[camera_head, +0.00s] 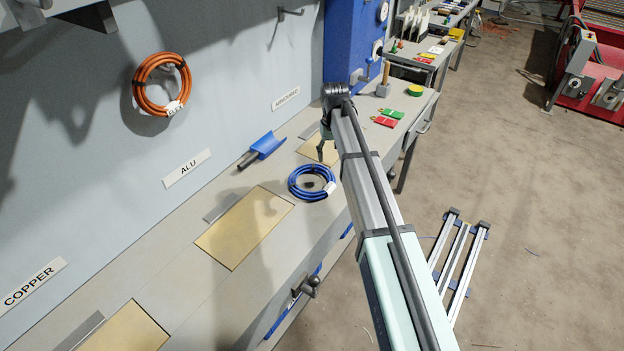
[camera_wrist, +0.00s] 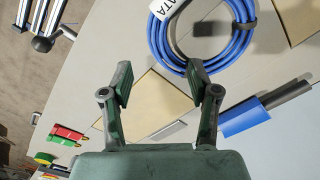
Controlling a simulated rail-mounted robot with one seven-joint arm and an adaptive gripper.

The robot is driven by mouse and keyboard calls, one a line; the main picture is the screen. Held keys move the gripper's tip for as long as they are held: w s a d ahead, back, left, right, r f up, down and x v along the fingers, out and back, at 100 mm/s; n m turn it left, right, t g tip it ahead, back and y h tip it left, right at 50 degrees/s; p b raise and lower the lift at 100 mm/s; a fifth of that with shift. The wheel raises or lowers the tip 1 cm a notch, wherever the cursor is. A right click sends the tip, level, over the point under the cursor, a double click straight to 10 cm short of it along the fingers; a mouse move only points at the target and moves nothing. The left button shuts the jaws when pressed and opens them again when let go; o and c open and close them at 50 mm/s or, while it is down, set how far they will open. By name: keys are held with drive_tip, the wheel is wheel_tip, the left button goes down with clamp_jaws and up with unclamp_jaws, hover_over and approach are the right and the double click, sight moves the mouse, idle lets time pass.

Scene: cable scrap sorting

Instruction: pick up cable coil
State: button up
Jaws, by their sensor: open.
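A blue cable coil (camera_head: 312,183) with a white tag lies flat on the grey bench near its front edge. In the wrist view the blue coil (camera_wrist: 157,48) shows at the top, and its white tag (camera_wrist: 168,8) reads "DATA". An orange coil (camera_head: 141,84) hangs on the wall. My gripper (camera_head: 327,146) is above the bench, just beyond the blue coil. In the wrist view my gripper (camera_wrist: 160,82) has its two fingers spread, with nothing between them. The right fingertip overlaps the coil's edge in the picture; I cannot tell if they touch.
Tan plates (camera_head: 245,226) are set in the bench below the ALU, COPPER and ARMOURED labels. A blue-handled tool (camera_head: 263,147) lies behind the coil. A vise handle (camera_head: 308,285) sticks out at the front edge.

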hover_over(332, 176)
drive_tip(key=f, duration=0.3)
drive_tip(key=f+p, duration=0.1)
drive_tip(key=shift+a+f, duration=0.2)
drive_tip(key=shift+a, duration=0.1)
drive_tip(key=shift+d+f+p, duration=0.15)
drive_tip(key=shift+f+p, duration=0.35)
drive_tip(key=shift+f, duration=0.2)
drive_tip(key=shift+s+d+f+p, duration=0.1)
drive_tip(key=shift+f+p, duration=0.6)
drive_tip(key=shift+f, duration=1.2)
clamp_jaws()
